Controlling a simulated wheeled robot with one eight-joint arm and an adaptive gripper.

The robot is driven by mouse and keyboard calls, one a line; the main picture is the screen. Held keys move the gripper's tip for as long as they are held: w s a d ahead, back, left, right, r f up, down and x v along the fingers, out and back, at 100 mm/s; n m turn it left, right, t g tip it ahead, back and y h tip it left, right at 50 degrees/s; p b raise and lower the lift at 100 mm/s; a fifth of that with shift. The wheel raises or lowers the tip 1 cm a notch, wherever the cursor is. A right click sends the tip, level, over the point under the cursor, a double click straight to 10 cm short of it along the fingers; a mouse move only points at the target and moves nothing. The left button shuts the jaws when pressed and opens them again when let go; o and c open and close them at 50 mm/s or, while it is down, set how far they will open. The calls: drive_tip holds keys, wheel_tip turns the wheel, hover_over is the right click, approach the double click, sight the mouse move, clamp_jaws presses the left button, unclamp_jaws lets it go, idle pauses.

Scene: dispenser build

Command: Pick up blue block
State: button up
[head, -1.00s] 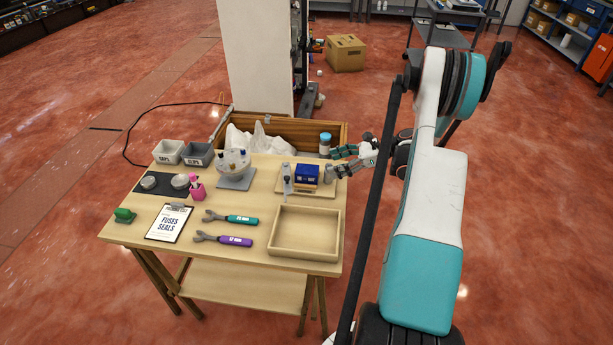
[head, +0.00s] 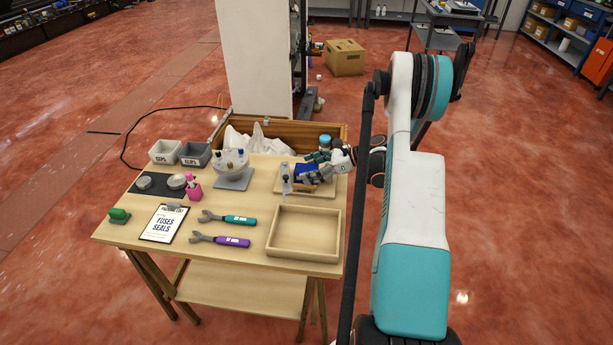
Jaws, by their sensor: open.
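The blue block (head: 304,171) sits on a light wooden tray (head: 326,193) at the right back of the table. It is partly hidden by my gripper (head: 308,168). My gripper reaches in from the right with its fingers apart, one on the far side of the block and one on the near side. The fingers overlap the block in the picture; I cannot tell whether they touch it. The block still appears to rest at the tray.
A clear bottle (head: 286,178) stands just left of the block. A blue-capped jar (head: 325,142) is behind my gripper. An empty wooden tray (head: 303,233) lies in front. A wooden crate (head: 285,131) with white wrapping is behind the table.

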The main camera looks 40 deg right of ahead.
drive_tip(key=shift+c, duration=0.6)
clamp_jaws()
drive_tip(key=shift+r, duration=0.15)
